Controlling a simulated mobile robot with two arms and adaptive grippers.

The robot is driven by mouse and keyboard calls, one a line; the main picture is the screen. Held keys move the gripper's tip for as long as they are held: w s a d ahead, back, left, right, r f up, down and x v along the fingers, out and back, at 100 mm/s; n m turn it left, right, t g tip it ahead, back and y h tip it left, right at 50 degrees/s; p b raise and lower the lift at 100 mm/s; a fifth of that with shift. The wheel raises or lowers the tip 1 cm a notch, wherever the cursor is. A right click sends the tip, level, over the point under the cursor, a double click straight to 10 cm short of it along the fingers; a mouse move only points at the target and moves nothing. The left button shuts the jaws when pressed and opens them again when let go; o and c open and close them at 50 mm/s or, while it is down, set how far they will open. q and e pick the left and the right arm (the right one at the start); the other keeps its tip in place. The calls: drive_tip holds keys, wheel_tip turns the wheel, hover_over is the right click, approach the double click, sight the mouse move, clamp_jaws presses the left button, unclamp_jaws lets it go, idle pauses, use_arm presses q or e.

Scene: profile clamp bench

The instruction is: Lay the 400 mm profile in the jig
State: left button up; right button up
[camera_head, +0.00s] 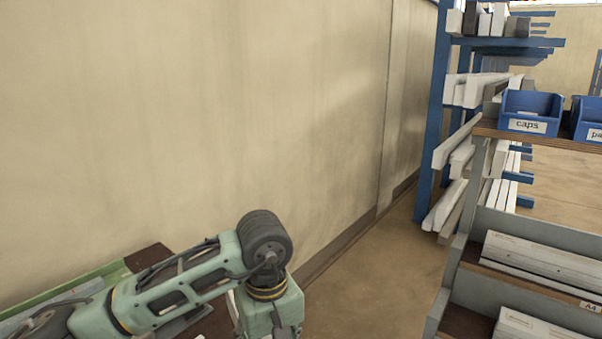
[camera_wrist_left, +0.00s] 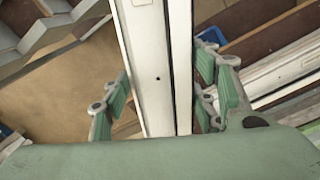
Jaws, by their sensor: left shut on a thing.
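A long white profile (camera_wrist_left: 147,70) with a small dark hole runs from the top of the left wrist view down between the fingers of my left gripper (camera_wrist_left: 165,100). The gripper is shut on it. Green pads show on both sides of the profile, and its lower end is hidden behind the green gripper body. I cannot read its length. In the head view only my left arm shows at the bottom left; its gripper and the profile are out of sight. My right gripper is in neither view. I cannot make out the jig for certain.
A brown bench with a green-edged tray (camera_head: 110,273) lies at the bottom left. A blue rack (camera_head: 434,110) of white profiles stands at the right. In front of it, grey shelving (camera_head: 448,290) holds white profiles and a blue "caps" bin (camera_head: 531,110). Floor (camera_head: 370,280) is clear between.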

use_arm(q)
drive_tip(key=a, duration=0.2)
drive_tip(key=a+f+m, duration=0.1)
drive_tip(key=shift+s+a+f, duration=0.1)
drive_tip(key=shift+a+f, duration=0.05)
drive_tip(key=shift+a, duration=0.2)
drive_tip(key=s+a+f+m, duration=0.2)
drive_tip(key=s+a+m, duration=0.2)
drive_tip(key=s+a, duration=0.6)
drive_tip(key=shift+s, duration=0.45)
drive_tip(key=shift+a, duration=0.1)
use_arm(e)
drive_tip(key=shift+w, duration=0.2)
